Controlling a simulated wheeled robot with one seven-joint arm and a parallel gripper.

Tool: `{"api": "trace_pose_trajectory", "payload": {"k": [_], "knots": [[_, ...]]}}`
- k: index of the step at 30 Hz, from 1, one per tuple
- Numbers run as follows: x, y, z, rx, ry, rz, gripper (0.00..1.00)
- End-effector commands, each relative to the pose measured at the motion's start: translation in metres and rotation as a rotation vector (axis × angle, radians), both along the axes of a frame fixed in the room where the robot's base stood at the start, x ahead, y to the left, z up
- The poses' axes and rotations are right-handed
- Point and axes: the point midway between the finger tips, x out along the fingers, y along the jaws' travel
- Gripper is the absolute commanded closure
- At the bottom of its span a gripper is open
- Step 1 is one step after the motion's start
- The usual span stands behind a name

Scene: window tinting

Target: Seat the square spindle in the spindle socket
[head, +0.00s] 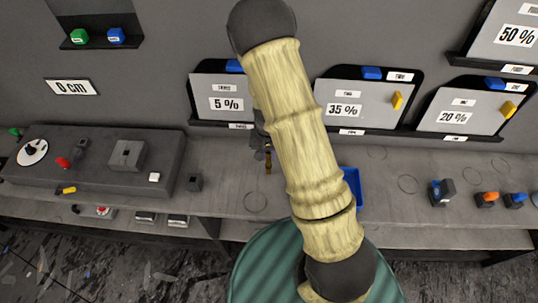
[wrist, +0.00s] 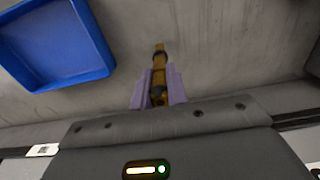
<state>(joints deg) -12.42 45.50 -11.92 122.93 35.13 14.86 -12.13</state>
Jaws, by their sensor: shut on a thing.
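My gripper (wrist: 158,88) has purple fingers, shut on a brass-coloured spindle (wrist: 159,56) that points away from the palm, above the grey bench. In the head view the spindle (head: 268,162) hangs just left of my forearm, and most of the gripper is hidden behind the arm. A grey block with a darker square centre (head: 127,154) on the console at the left looks like the spindle socket; I cannot be sure at this size. The spindle is well to the right of that block, apart from it.
The console (head: 100,185) also carries a white dial (head: 32,152), a red-knobbed lever (head: 63,162) and a white button (head: 154,177). A blue tray (wrist: 95,68) lies near the gripper. Tint panels (head: 355,112) line the back.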

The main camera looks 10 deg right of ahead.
Motion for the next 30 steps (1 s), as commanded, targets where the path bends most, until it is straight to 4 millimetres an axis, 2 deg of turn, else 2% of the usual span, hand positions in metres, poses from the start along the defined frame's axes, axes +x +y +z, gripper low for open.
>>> {"api": "trace_pose_trajectory", "payload": {"k": [3,14,15,18,30], "knots": [[-0.0003,0.0002,-0.0103,0.000,0.001,0.001,1.00],[0.0000,0.0006,-0.0147,0.000,-0.001,0.002,1.00],[-0.0001,0.0006,-0.0149,0.000,-0.001,0.002,0.83],[-0.0001,0.0004,-0.0139,0.000,-0.001,0.002,0.63],[-0.0002,0.0026,-0.0090,0.000,-0.001,0.006,0.63]]}}
